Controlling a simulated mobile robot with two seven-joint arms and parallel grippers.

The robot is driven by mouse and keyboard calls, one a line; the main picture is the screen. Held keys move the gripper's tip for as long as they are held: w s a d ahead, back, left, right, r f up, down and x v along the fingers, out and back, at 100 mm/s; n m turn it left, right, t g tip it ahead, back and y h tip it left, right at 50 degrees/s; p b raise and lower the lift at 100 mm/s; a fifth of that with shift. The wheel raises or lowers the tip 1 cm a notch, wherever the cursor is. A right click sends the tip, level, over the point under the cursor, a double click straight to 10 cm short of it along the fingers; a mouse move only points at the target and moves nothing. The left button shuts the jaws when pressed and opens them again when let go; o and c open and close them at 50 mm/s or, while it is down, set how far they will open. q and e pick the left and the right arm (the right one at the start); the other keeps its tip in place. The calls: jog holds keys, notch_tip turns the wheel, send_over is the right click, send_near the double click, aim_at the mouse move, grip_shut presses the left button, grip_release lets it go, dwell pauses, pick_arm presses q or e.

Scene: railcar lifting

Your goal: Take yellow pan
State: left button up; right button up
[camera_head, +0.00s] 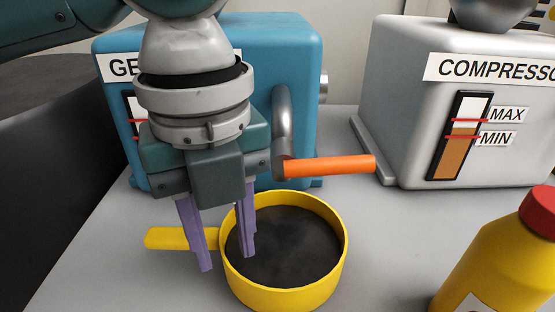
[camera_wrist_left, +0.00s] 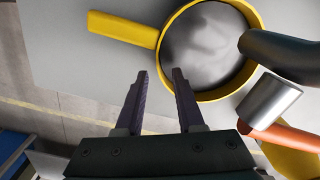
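The yellow pan (camera_head: 338,262) stands upright on the grey table with dark contents or a dark inside. Its straight yellow handle (camera_head: 165,238) points left. My left gripper (camera_head: 227,262) is open, its purple fingers pointing down and overlapping the handle's root and the pan's left rim in the head view. In the left wrist view the pan (camera_wrist_left: 163,38) lies at the top and its handle (camera_wrist_left: 115,27) points upper left. There the open gripper (camera_wrist_left: 161,72) shows empty space between its fingertips, just short of the handle's root. Contact is not clear. My right gripper is not in view.
Behind the pan stands a blue generator box (camera_head: 280,60) with a metal pipe and an orange lever (camera_head: 330,166). A white compressor box (camera_head: 400,110) stands at the back right. A yellow bottle (camera_head: 490,255) with a red cap is at right. The table (camera_head: 110,275) is clear at left.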

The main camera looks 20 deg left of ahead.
aim_at(227, 261)
pick_arm(q)
jog(key=shift+f+b, duration=0.7)
jog(key=shift+f, duration=1.7)
grip_shut()
